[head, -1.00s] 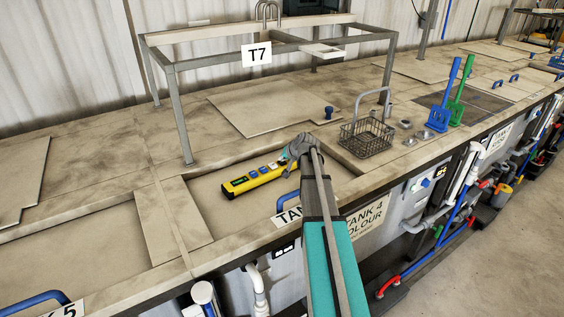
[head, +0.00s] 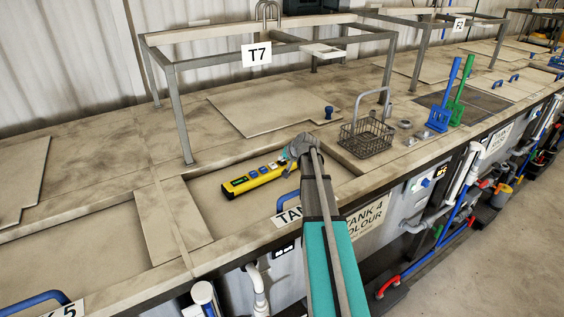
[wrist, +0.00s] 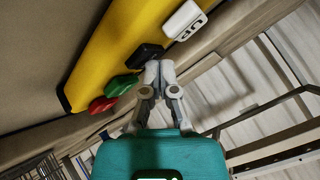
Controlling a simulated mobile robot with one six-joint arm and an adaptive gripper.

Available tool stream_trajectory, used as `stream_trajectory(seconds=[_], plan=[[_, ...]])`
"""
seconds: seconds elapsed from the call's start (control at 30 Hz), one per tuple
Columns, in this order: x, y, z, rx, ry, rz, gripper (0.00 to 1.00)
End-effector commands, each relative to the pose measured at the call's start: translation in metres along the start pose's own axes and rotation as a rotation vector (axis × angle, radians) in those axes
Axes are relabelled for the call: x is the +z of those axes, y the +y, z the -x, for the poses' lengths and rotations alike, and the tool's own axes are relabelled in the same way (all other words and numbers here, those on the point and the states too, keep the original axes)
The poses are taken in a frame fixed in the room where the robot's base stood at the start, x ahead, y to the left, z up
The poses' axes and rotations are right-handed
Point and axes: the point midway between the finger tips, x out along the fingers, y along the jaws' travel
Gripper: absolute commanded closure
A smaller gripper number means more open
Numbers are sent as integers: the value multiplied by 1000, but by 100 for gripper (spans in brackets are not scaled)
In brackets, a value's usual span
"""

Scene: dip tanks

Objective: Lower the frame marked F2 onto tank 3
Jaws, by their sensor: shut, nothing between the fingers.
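The frame marked F2 (head: 417,60) is a grey metal frame at the upper right of the head view. Its white F2 sign (head: 459,24) shows near the top edge. Whether it rests on the tank tops is hard to tell. No tank 3 label is readable. A yellow control pendant (head: 255,181) lies near the tank 4 front. My gripper (wrist: 152,72) is shut and empty, its tips at the pendant's black button (wrist: 147,54), touching or just over it. A white UP button (wrist: 186,22) sits beside that, green and red buttons on the other side.
A frame marked T7 (head: 177,105) stands left of F2. A wire basket (head: 366,139), a blue paddle (head: 440,112) and a green paddle (head: 459,97) stand right of my arm. Pipes (head: 468,165) run along the tank fronts.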

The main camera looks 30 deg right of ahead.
Motion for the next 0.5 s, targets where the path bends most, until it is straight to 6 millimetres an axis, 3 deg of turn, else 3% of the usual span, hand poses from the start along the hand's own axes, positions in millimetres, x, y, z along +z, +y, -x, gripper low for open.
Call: stream_trajectory(seconds=[0.5], plan=[[-2, -2, 3, 0, 0, 0, 100]])
